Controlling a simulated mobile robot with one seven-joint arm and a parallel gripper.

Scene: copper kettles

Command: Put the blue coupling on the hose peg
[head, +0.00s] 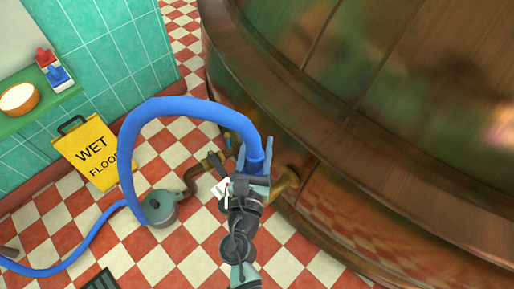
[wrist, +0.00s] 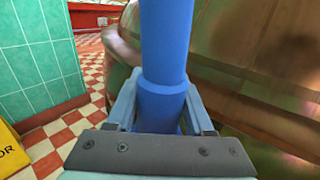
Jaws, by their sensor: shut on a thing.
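My gripper (head: 256,160) is shut on the blue coupling (head: 255,166) at the end of a thick blue hose (head: 175,104). In the wrist view the coupling (wrist: 161,103) stands upright between the two blue-grey fingers of my gripper (wrist: 161,112), with the hose (wrist: 166,35) rising from its top. The coupling's lower end is hidden behind the gripper body. In the head view the hose arches left and comes down by a grey-green pump (head: 158,208). I cannot make out the hose peg for certain in either view.
The large copper kettle (head: 330,110) fills the right side, close to my gripper. A brass pipe (head: 287,185) sticks out beside my gripper. A yellow wet-floor sign (head: 92,150) stands by the tiled wall. A green shelf (head: 42,108) holds bottles and a bowl. Checkered floor (head: 185,265) lies open below.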

